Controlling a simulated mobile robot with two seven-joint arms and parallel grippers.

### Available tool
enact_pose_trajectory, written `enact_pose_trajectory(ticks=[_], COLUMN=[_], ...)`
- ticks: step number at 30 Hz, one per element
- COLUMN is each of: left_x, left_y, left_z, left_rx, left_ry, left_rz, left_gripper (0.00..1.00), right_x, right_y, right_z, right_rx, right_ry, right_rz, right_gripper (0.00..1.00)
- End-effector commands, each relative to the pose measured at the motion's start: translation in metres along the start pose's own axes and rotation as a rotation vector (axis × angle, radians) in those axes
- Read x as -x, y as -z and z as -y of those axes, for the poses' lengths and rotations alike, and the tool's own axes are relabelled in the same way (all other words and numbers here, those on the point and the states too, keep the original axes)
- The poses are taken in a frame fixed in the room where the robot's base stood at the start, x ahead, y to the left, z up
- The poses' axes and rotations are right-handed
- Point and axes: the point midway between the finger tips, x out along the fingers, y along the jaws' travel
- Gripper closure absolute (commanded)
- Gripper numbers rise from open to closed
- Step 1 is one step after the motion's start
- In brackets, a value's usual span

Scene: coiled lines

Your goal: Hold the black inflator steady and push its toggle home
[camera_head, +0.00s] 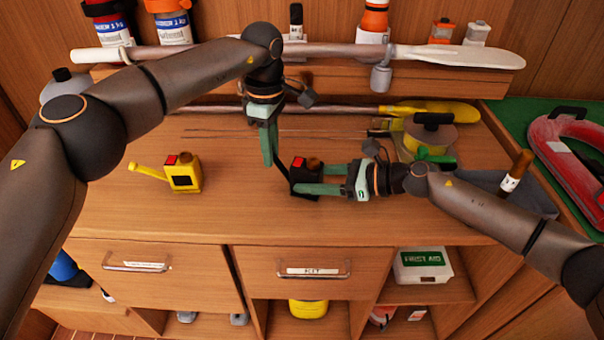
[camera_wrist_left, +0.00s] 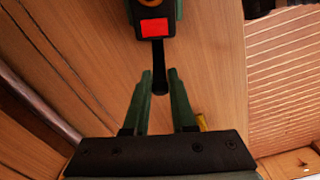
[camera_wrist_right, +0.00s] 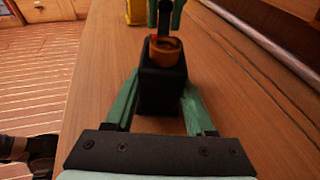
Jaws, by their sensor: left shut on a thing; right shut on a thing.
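The black inflator (camera_head: 304,172), with a red patch (camera_wrist_left: 154,27) and an orange-brown knob (camera_wrist_right: 166,48) on top, stands on the wooden counter. My right gripper (camera_head: 306,181) is shut on its body, one finger on each side. A thin black toggle (camera_wrist_left: 158,62) sticks out from the inflator like a lever. My left gripper (camera_head: 272,158) points down beside the inflator, shut on the toggle's outer end. In the right wrist view the toggle (camera_wrist_right: 164,20) stands beyond the knob, between the green left fingers. The exact contact at the toggle's tip is partly hidden.
A yellow inflator (camera_head: 184,175) with a yellow lever stands to the left. Paddles (camera_head: 440,110) and thin rods lie behind. A yellow round reel (camera_head: 430,138) and a grey tray (camera_head: 530,195) are at the right. The front counter (camera_head: 250,220) is clear.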

Motion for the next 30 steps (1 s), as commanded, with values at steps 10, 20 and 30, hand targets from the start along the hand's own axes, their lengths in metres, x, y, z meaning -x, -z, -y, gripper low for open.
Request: enact_pose_trajectory(ticks=[10,20,30], left_x=[0.006,0.006,0.01], left_y=[-0.013,-0.014,-0.027], left_z=[0.0,0.0,0.0], left_rx=[-0.002,-0.003,-0.002], left_ry=[-0.001,-0.001,-0.001], left_rz=[0.004,0.004,0.004], left_gripper=[0.98,0.99,0.98], right_x=[-0.001,-0.001,-0.001], right_y=[0.002,0.002,0.002], right_z=[-0.002,-0.002,-0.002], right_rx=[-0.001,-0.001,-0.001], right_ry=[-0.004,-0.005,-0.005], right_rz=[-0.003,-0.002,-0.002], right_gripper=[0.9,0.9,0.9])
